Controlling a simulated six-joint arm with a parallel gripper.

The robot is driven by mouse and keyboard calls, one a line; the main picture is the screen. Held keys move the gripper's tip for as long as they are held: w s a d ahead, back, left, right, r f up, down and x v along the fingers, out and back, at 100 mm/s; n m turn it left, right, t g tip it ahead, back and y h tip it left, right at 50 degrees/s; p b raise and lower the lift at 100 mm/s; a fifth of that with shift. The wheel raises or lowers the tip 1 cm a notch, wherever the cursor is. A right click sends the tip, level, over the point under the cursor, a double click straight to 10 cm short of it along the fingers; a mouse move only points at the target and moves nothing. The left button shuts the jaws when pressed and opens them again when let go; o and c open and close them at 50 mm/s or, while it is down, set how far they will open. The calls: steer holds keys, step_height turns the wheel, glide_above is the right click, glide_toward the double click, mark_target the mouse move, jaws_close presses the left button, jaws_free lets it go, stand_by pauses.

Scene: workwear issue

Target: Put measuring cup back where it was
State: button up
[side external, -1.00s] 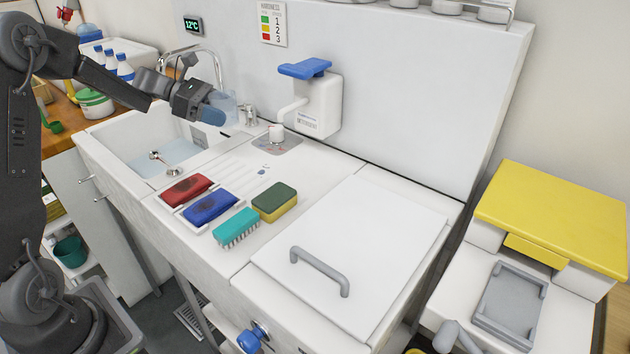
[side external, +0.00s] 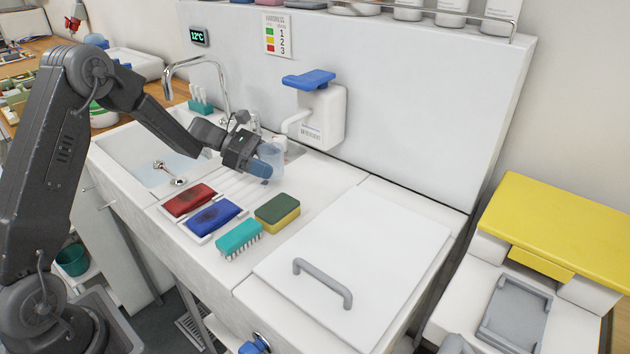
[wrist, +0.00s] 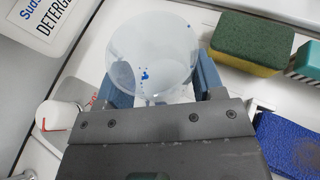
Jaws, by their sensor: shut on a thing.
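The measuring cup (side external: 271,158) is a clear, pale blue, see-through cup. It also shows in the wrist view (wrist: 150,58), with a few dark blue spots on it. My gripper (side external: 262,166) is shut on it, with one blue finger on each side in the wrist view. The cup is over the ribbed drainboard (side external: 232,182), right of the sink basin. I cannot tell whether its base touches the surface.
The detergent dispenser (side external: 322,118) hangs on the wall behind. A white lid (side external: 350,260) with a grey handle covers the right side.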

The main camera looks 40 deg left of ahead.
glide_above(314, 191)
steer(key=shift+d+f, duration=0.1)
steer(key=shift+f, duration=1.65)
steer(key=shift+f, duration=0.1)
steer(key=o, duration=1)
steer(key=shift+s+a+r, duration=0.1)
steer(key=shift+a+r, duration=0.1)
steer(key=v, duration=1.1)
steer(key=shift+s+a+r, duration=0.1)
steer(key=shift+s+a, duration=0.1)
steer(key=shift+s, duration=0.05)
